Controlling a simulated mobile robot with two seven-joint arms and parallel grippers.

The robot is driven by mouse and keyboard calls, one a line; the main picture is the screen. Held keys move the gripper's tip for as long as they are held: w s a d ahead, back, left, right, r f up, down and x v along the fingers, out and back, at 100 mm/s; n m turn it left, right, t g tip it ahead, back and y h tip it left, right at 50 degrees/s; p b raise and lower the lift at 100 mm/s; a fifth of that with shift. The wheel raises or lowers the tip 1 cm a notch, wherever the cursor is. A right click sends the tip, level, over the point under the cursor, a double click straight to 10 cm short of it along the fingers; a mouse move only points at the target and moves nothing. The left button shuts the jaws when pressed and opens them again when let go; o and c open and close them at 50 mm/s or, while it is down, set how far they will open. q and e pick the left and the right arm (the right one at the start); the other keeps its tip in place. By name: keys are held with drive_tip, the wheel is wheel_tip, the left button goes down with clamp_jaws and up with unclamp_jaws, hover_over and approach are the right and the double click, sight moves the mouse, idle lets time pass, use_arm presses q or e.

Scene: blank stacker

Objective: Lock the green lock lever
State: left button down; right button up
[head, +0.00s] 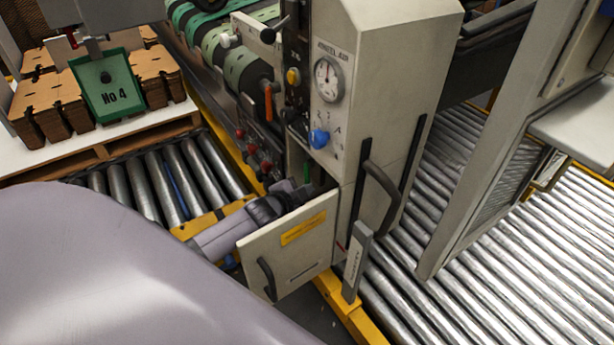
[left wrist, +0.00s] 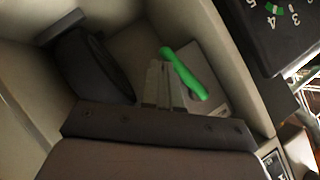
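The green lock lever (left wrist: 185,74) lies slantwise inside an open compartment in the left wrist view. A small green part of it (head: 306,172) shows in the head view, just above my left gripper. My left gripper (left wrist: 163,84) reaches into the compartment, its two grey fingers close together with nothing seen between them. The fingertips are just left of the lever; I cannot tell whether they touch it. In the head view the left gripper (head: 300,190) is partly hidden by the cabinet and its open door. My right gripper is not in view.
The cream door (head: 290,248) stands open in front of my left wrist. The cabinet (head: 385,85) carries a gauge, a blue knob (head: 319,138) and a dark handle (head: 381,195). A dark rounded part (left wrist: 92,65) sits left of the fingers. Roller conveyors (head: 520,270) flank the cabinet.

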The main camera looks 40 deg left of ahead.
use_arm(q)
drive_tip(key=shift+w+a+f, duration=0.15)
drive_tip(key=shift+a+f, duration=0.05)
drive_tip(key=shift+a, duration=0.1)
drive_tip(key=shift+a+f, duration=0.1)
idle(0.6)
drive_tip(key=p+v, duration=0.2)
drive_tip(key=v, duration=0.5)
idle(0.8)
